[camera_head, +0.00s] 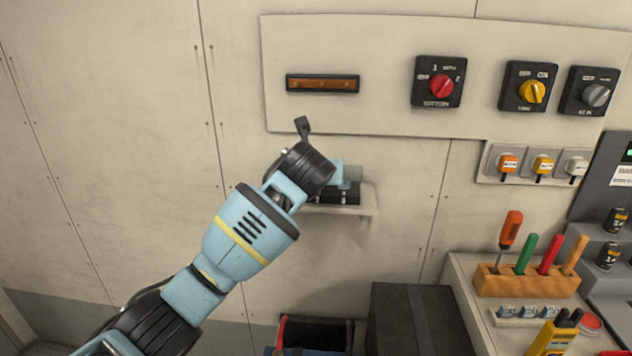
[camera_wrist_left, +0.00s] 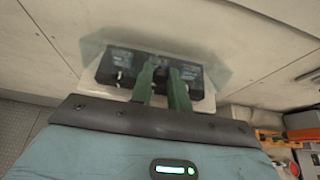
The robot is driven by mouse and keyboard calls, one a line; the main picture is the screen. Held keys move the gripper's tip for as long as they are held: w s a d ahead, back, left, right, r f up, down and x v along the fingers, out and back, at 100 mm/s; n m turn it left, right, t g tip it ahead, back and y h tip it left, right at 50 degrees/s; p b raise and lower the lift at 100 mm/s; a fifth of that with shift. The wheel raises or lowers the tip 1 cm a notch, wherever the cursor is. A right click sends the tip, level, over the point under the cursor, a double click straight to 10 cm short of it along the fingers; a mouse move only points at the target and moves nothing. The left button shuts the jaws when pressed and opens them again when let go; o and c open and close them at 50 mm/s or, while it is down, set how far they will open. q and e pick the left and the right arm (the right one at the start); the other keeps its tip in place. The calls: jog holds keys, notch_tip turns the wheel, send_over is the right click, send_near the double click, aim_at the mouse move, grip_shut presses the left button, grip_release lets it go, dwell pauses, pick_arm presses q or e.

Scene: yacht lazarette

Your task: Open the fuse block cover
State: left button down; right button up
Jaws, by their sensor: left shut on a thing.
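In the head view only part of the fuse block (camera_head: 345,196) shows, because my left wrist covers the rest. The clear fuse block cover (camera_wrist_left: 218,68) shows in the left wrist view as a see-through sheet around and over the block; its exact angle is hard to tell. My left gripper (camera_wrist_left: 163,66) has its two green fingers at the middle of the block, shut on the cover. The contact itself is too small to see clearly. My right gripper is in neither view.
A wall panel above holds a red rotary switch (camera_head: 439,86), a yellow one (camera_head: 532,92) and a grey one (camera_head: 595,95). A tool rack (camera_head: 527,281) stands on the bench at right. A dark box (camera_head: 408,315) is below the shelf. The left wall is clear.

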pick_arm(q)
jog(key=shift+w+r+g, duration=0.35)
jog(key=shift+r+g, duration=0.4)
jog(key=shift+g, duration=0.05)
